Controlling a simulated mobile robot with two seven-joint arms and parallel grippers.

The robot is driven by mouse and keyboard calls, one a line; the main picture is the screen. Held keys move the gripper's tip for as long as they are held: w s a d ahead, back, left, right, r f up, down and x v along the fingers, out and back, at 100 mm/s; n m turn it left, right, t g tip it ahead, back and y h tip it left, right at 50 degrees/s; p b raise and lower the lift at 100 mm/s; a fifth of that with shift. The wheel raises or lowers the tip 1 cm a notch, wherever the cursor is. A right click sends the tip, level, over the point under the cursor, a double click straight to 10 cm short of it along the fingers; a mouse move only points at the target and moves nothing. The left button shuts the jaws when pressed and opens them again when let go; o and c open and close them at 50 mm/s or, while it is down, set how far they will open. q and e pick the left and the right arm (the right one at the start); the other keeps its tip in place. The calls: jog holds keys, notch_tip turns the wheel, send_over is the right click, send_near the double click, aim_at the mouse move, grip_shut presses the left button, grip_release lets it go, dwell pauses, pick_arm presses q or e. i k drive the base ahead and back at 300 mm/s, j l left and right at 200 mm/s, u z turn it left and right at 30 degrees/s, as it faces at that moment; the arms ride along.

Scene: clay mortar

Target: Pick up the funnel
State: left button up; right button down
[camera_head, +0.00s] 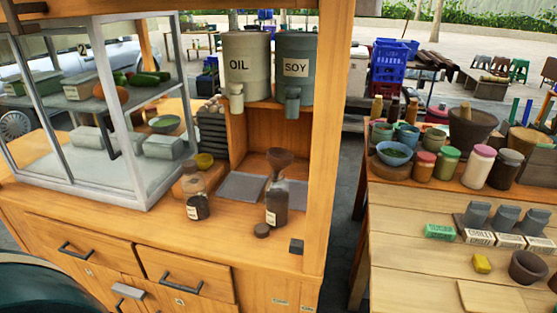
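A brown funnel (280,158) sits upright in the mouth of a glass bottle (276,206) with dark contents and a pale label. The bottle stands on the wooden counter of the cart, near the right post. The funnel's wide end faces up, and its lower end is hard to make out at the bottle's neck. Neither of my grippers shows in the head view.
A round dark cap (262,230) lies beside the bottle. A second labelled bottle (196,205) stands to the left, near the glass display case (150,185). The OIL (240,66) and SOY (296,68) dispensers are above. The front counter is mostly clear.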

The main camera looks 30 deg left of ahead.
aim_at(280, 159)
jog(key=u, duration=1.5)
jog(key=i+l+u, duration=0.15)
jog(key=u, duration=0.2)
jog(key=i+l+u, duration=0.15)
jog(key=u, duration=0.2)
jog(key=i+l+u, duration=0.1)
jog(key=l+u, duration=0.25)
